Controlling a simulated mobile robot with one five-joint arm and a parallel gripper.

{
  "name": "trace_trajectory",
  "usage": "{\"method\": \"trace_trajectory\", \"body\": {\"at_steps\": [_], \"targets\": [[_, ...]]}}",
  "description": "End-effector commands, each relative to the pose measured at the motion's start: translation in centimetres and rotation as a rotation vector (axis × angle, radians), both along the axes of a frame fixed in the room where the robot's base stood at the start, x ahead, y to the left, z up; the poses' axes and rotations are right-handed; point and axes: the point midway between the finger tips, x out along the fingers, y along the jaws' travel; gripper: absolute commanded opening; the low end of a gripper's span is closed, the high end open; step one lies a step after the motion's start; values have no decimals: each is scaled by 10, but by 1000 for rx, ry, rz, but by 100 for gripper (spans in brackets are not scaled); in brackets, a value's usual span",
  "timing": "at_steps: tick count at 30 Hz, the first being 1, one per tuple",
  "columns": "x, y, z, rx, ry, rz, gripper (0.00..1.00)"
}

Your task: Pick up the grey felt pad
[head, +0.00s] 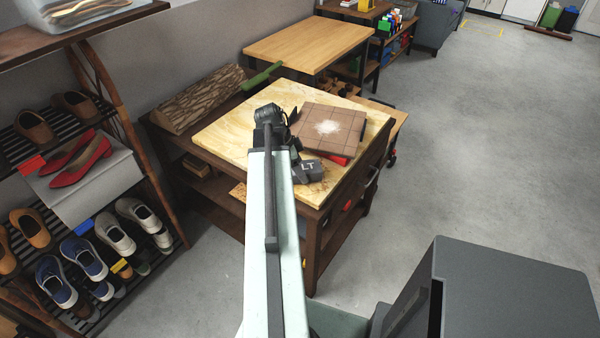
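My pale arm reaches over the workbench (220,130), and my dark gripper (270,114) is at its far end above the light wooden top. The fingers are too small and dark to tell whether they are open or shut, or whether anything is between them. A dark grey piece marked "LT" (309,171) is just right of my arm, near the front edge of the bench; I cannot tell whether it is the grey felt pad. No other grey pad can be made out; my arm and gripper hide part of the top.
A brown tiled board (345,136) with white powder lies right of my gripper, with a red item (338,160) at its front edge. A log (200,97) lies along the back. A shoe rack (130,170) stands left.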

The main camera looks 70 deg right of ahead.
Motion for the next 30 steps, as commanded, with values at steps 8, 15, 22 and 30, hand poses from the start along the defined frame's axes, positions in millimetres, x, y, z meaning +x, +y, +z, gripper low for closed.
{"method": "trace_trajectory", "body": {"at_steps": [8,15,22,30], "targets": [[0,0,14,0,0,1,15],[1,0,62,0,0,1,15],[1,0,100,0,0,1,15],[1,0,100,0,0,1,15]]}}
